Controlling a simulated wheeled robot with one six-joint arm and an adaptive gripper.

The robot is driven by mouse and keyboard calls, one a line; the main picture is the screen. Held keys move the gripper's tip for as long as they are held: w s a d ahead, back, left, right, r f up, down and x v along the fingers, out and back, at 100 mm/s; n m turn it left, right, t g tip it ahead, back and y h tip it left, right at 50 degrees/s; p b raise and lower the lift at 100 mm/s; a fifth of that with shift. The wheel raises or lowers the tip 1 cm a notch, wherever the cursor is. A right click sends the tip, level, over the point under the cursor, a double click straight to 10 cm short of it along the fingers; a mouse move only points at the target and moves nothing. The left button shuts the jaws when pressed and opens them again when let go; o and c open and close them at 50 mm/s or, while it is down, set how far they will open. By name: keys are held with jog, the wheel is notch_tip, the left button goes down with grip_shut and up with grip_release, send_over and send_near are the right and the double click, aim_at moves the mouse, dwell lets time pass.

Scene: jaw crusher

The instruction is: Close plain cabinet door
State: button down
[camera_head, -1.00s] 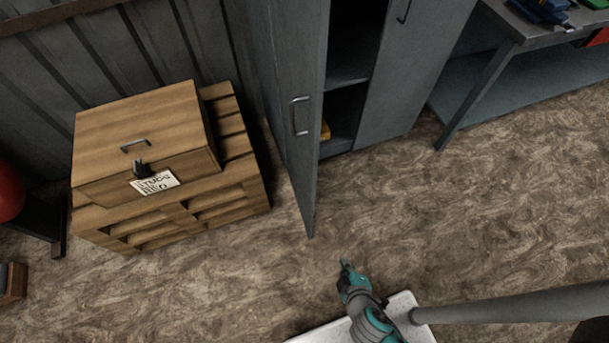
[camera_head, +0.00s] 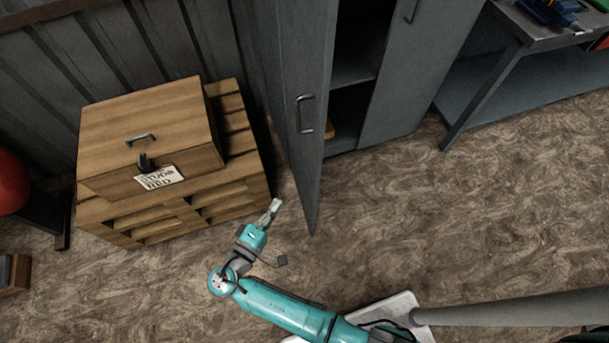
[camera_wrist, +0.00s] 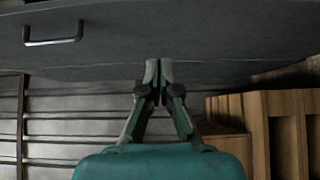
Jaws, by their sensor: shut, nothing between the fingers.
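The plain grey cabinet door (camera_head: 303,110) stands swung open in the head view, its handle (camera_head: 305,114) on the face turned to the left. The cabinet's dark inside shows to the right of it. My gripper (camera_head: 276,203) is shut and empty, at the left of the door's lower part, between the door and the wooden crate. In the wrist view the shut fingertips (camera_wrist: 159,64) point at the grey door (camera_wrist: 200,35), with the handle (camera_wrist: 52,34) at upper left. I cannot tell whether the fingertips touch the door.
A wooden box (camera_head: 150,130) with a labelled front sits on a wooden crate (camera_head: 190,215) left of my gripper. The cabinet's other door (camera_head: 415,75) looks closed. A workbench (camera_head: 520,35) stands at right. The floor in front is clear.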

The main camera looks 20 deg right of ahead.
send_near(313, 165)
jog(key=w, duration=0.4)
jog(key=d, duration=0.3)
jog(key=shift+w+d+f, duration=0.15)
jog(key=shift+d, duration=0.6)
